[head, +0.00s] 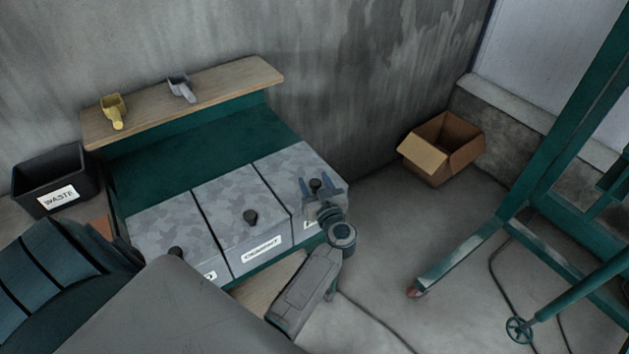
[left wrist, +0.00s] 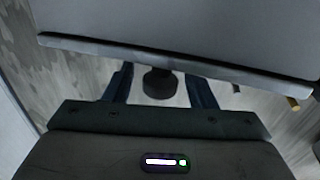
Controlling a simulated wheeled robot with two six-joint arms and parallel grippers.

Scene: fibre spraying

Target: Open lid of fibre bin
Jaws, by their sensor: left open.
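Three grey mottled bins with flat lids and dark knobs stand in a row. The middle one (head: 235,200) is labelled "CEMENT". The right-hand bin's lid (head: 285,168) has a dark knob (head: 315,186); its label is mostly hidden by my arm, so I cannot read it. My left gripper (head: 318,187) is over this lid, open, with one finger on each side of the knob. In the left wrist view the knob (left wrist: 158,82) shows between the two spread fingers (left wrist: 160,88), with gaps on both sides. The lid appears shut. My right gripper is not in view.
A wooden shelf (head: 220,90) behind the bins holds a yellow scoop (head: 113,111) and a grey scoop (head: 181,88). A black waste bin (head: 48,180) stands at the left. An open cardboard box (head: 440,148) and a green frame (head: 510,200) are at the right, with free floor between.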

